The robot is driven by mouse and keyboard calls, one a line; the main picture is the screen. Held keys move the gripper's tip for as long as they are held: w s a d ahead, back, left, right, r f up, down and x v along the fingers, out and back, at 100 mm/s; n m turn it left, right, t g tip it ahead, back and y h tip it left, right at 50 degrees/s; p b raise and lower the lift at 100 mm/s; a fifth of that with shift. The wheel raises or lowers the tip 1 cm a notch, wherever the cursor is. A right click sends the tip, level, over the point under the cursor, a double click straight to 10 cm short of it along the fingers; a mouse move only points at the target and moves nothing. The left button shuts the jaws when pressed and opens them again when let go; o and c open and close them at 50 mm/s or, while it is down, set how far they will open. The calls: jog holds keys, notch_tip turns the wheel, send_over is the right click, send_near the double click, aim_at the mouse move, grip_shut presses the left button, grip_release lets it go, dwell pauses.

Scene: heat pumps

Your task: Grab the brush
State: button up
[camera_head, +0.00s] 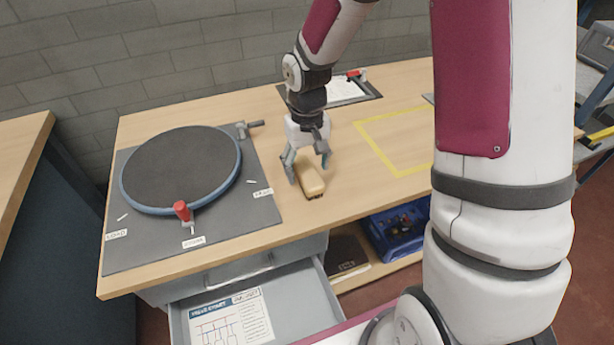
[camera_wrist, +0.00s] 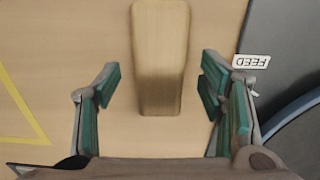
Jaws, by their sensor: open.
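The brush (camera_head: 310,180) lies on the wooden workbench, with a pale wooden back on top and a thin dark underside. In the wrist view the brush (camera_wrist: 160,60) is upright in the picture, its near end reaching between the fingers. My gripper (camera_head: 308,170) is open above the brush, one finger on each side of it. In the wrist view both green-padded fingers of my gripper (camera_wrist: 160,105) stand apart from the brush, with a gap on each side.
A round dark plate with a blue rim (camera_head: 180,168) sits on a grey mat (camera_head: 140,245) left of the brush, with a red-handled valve (camera_head: 182,211). A yellow taped square (camera_head: 372,150) lies to the right. An open drawer (camera_head: 290,310) juts out below the bench front.

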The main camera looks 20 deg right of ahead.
notch_tip(320, 180, down, 2)
jog(key=shift+f, duration=0.15)
jog(key=c, duration=1.4)
